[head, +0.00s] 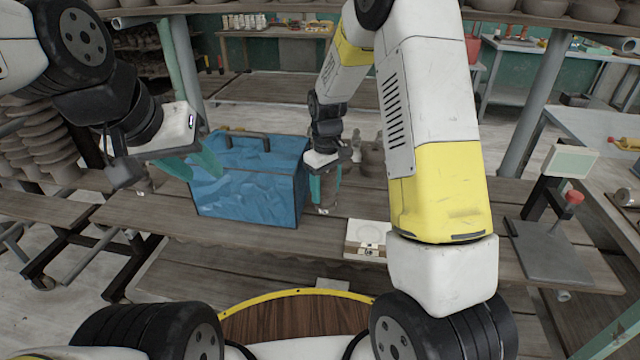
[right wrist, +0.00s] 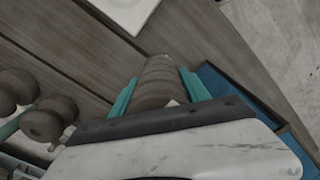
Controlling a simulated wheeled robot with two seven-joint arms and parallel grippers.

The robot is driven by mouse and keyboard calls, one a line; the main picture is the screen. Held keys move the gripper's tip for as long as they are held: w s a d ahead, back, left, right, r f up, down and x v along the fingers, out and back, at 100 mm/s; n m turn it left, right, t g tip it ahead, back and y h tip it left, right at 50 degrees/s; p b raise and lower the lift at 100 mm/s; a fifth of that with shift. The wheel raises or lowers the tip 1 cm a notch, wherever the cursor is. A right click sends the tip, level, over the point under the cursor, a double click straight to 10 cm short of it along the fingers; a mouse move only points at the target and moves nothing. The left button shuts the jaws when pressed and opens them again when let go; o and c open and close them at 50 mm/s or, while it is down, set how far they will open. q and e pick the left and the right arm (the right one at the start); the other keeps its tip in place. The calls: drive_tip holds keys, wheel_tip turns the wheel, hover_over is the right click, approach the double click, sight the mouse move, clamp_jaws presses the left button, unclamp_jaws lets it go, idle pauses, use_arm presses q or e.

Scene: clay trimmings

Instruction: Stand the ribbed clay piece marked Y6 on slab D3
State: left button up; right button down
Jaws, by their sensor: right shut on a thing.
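My right gripper (head: 322,198) is shut on a ribbed brown clay piece (right wrist: 155,82), between its teal fingers in the right wrist view. A pale patch shows on the piece near the palm, but no mark can be read. In the head view the piece is mostly hidden by the gripper, just right of the blue crate. A white square slab (head: 368,234) lies on the bench to the right of that gripper; its mark is too small to read. The slab's corner also shows in the right wrist view (right wrist: 126,10). My left gripper (head: 208,168) is open and empty by the crate's left side.
The blue crate (head: 250,205) stands on the wooden bench close beside the right gripper. More brown clay pieces (head: 371,158) stand behind it. A stand with a red knob (head: 573,197) is on the right. Bare bench lies left of the slab.

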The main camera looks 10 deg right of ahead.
sight(325, 199)
drive_tip(key=shift+s+f, duration=0.1)
drive_tip(key=shift+f, duration=1.55)
drive_tip(key=shift+f, duration=0.2)
drive_tip(key=c, duration=0.5)
unclamp_jaws()
